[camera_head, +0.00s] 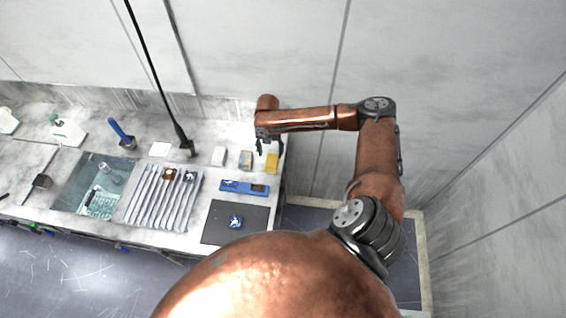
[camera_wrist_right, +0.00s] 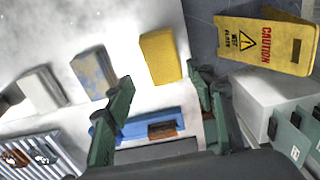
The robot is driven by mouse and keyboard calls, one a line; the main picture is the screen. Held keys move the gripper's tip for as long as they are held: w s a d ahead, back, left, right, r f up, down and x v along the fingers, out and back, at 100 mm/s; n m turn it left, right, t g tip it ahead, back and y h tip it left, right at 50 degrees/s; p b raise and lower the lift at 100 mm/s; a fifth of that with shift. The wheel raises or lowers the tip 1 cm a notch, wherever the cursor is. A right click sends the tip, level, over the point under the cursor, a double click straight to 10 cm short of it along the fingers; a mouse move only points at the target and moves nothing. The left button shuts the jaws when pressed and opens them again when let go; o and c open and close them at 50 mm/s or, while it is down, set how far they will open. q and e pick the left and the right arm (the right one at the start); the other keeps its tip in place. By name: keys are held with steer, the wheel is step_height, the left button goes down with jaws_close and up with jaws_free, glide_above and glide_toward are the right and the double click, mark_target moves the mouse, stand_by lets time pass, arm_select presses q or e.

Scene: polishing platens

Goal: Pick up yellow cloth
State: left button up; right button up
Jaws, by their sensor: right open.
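The yellow cloth (camera_head: 271,163) is a folded block near the right edge of the counter in the head view. In the right wrist view the yellow cloth (camera_wrist_right: 160,57) lies on the pale counter just beyond the fingertips, roughly centred between them. My right gripper (camera_head: 266,146) is over that end of the counter, close to the cloth in the head view. In the wrist view its green fingers (camera_wrist_right: 163,82) are spread apart with nothing held between them. My left gripper does not show.
A blue-grey cloth (camera_head: 245,160) and a whitish one (camera_head: 218,156) lie left of the yellow cloth. A blue tray (camera_head: 235,187) and dark mat (camera_head: 222,230) are nearer. A ribbed rack (camera_head: 150,198) and sink (camera_head: 75,185) are left. A yellow caution sign (camera_wrist_right: 265,45) stands beyond the counter edge.

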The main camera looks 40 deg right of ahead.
mark_target(272, 161)
steer(key=shift+o, duration=1.1)
steer(key=shift+f, duration=0.95)
steer(key=f, duration=0.1)
steer(key=f+p, duration=0.1)
steer(key=f, duration=0.2)
steer(key=shift+s+d+f, duration=0.1)
steer(key=shift+d+f, duration=0.1)
steer(key=shift+d, duration=0.05)
steer(key=shift+f, duration=0.2)
steer(key=c, duration=1.2)
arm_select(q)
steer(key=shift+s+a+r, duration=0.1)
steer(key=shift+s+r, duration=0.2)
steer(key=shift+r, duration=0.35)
arm_select(e)
steer(key=shift+c, duration=0.2)
steer(key=shift+r, duration=0.1)
